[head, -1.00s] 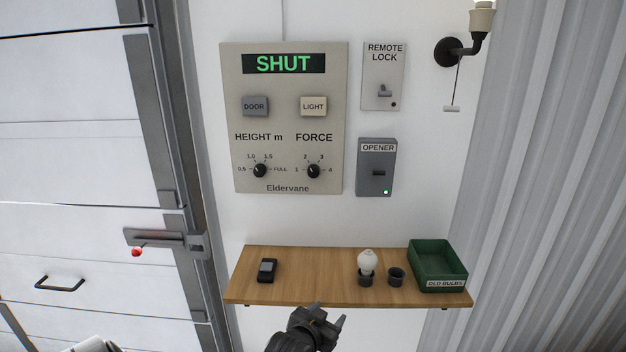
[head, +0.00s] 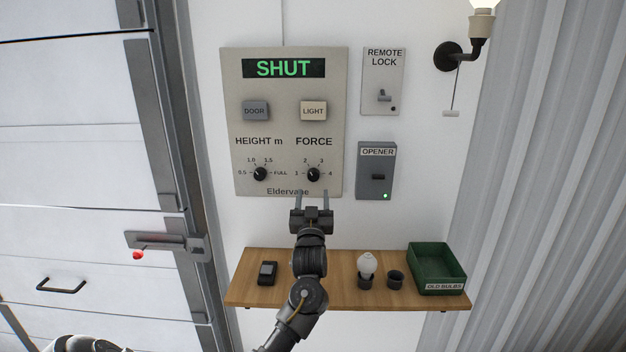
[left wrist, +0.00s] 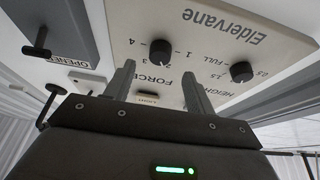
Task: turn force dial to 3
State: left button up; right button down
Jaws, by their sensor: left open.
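The force dial (head: 313,174) is a small black knob at the lower right of the beige control panel (head: 292,75), with marks 1 to 4 around it. I cannot clearly tell which mark it points at. It also shows in the left wrist view (left wrist: 161,49), upside down, just beyond the fingertips. My left gripper (head: 313,194) is open and empty, just below the force dial at the panel's lower edge. Its two fingers point up toward the panel, apart from the knob. In the left wrist view the open fingers (left wrist: 160,70) frame the force label. My right gripper is not seen.
The height dial (head: 260,174) sits left of the force dial. The opener box (head: 375,185) and remote lock (head: 382,80) are to the right. A wooden shelf (head: 335,293) below holds a black remote (head: 267,273), a bulb (head: 367,264) and a green bin (head: 437,270).

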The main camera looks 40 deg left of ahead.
aim_at(313, 179)
pick_arm(q)
jog(key=p+x, duration=0.1)
jog(key=x, duration=0.5)
jog(key=shift+a+p, duration=0.1)
jog(key=shift+p, duration=0.2)
jog(key=c, duration=1)
